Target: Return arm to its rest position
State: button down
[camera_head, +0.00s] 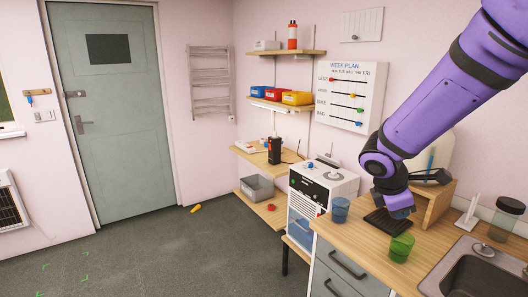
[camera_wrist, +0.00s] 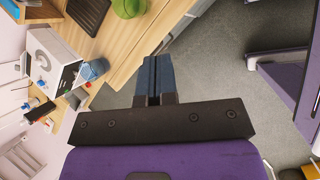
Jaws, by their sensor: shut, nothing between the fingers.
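My purple arm (camera_head: 430,100) reaches in from the upper right in the head view and bends down at the wrist over the wooden counter (camera_head: 345,237). My gripper (camera_wrist: 152,62) shows in the wrist view, with its two dark blue fingers together and nothing between them. Its fingertips show against the counter's edge and the grey floor, apart from the cups. In the head view I cannot make out the fingers.
A blue cup (camera_head: 340,209) and a green cup (camera_head: 401,247) stand on the counter, near a flat black slab (camera_head: 376,222). A sink (camera_head: 480,275) is at the right. A white box-shaped appliance (camera_head: 322,182) stands beyond the counter. The floor (camera_head: 150,255) at left is mostly clear.

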jog(key=s+r+m+t+y, duration=0.1)
jog(key=s+r+m+y, duration=0.2)
jog(key=s+r+m, duration=0.4)
jog(key=s+a+r+m+t+y, duration=0.1)
jog(key=s+r+m, duration=0.6)
jog(key=s, duration=0.8)
jog(key=shift+s+r+m+t+y, duration=0.2)
jog(key=shift+m+t+y, duration=0.3)
jog(key=shift+m+y, duration=0.55)
jog(key=shift+a, duration=0.1)
